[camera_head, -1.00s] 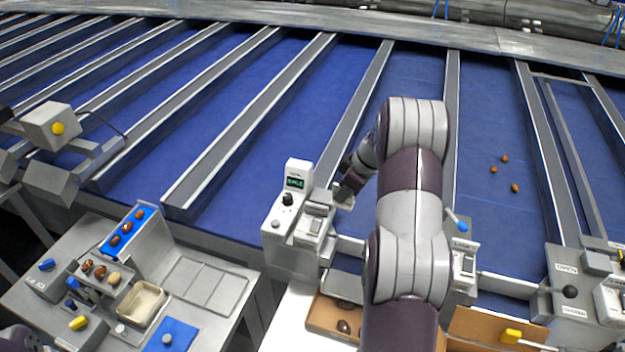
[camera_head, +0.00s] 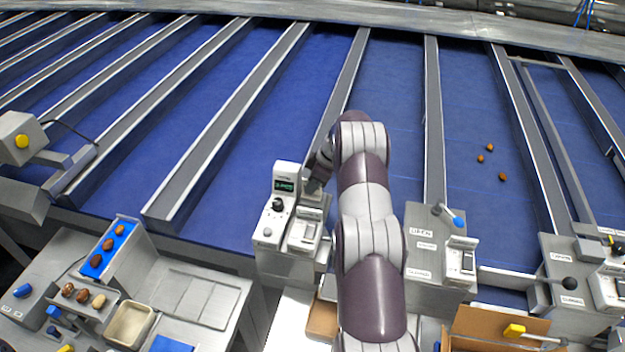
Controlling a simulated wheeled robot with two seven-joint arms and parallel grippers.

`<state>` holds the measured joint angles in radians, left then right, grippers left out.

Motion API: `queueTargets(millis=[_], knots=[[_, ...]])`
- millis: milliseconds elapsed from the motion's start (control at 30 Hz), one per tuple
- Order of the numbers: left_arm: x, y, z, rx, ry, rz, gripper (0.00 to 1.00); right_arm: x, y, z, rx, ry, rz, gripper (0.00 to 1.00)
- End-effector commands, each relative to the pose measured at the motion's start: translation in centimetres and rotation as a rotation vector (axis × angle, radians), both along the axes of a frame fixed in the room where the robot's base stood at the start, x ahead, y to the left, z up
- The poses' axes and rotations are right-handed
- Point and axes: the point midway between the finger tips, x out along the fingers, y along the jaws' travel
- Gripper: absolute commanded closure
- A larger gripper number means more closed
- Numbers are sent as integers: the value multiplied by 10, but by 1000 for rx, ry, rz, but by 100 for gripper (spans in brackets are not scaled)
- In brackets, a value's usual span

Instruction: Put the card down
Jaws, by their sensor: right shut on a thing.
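My right gripper (camera_head: 313,186) is at the middle of the view, just behind and above a small metal card holder (camera_head: 305,232) beside a white reader with a green display (camera_head: 286,186). My right arm comes up from the bottom and hides part of the area. The gripper is shut on the card, of which only a little pale edge seems to show below the fingers. I cannot tell whether the card touches the holder. My left gripper is not in view.
A similar grey station (camera_head: 440,250) with a blue-tipped lever stands right of my arm. A sorting bench (camera_head: 200,300) with dates on a blue strip and a cream tray (camera_head: 130,324) is at lower left. Several dates lie on the blue belt at right. Cardboard boxes (camera_head: 500,322) stand in front.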

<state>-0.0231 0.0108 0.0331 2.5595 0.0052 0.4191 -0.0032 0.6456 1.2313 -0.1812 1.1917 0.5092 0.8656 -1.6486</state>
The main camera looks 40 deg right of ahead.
Motion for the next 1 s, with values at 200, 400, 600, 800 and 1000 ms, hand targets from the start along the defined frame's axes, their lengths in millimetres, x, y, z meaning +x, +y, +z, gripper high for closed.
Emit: queueTargets(millis=[200, 400, 600, 800, 1000], knots=[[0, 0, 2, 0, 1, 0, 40, 0, 0, -4, 0, -1, -1, 100], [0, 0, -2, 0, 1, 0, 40, 0, 0, -7, 0, -1, 0, 80], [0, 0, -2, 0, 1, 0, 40, 0, 0, -6, 0, 0, -1, 61], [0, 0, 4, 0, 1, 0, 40, 0, 0, -1, 0, 0, -1, 61], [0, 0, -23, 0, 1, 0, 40, -10, -10, 22, -4, -6, -3, 61]])
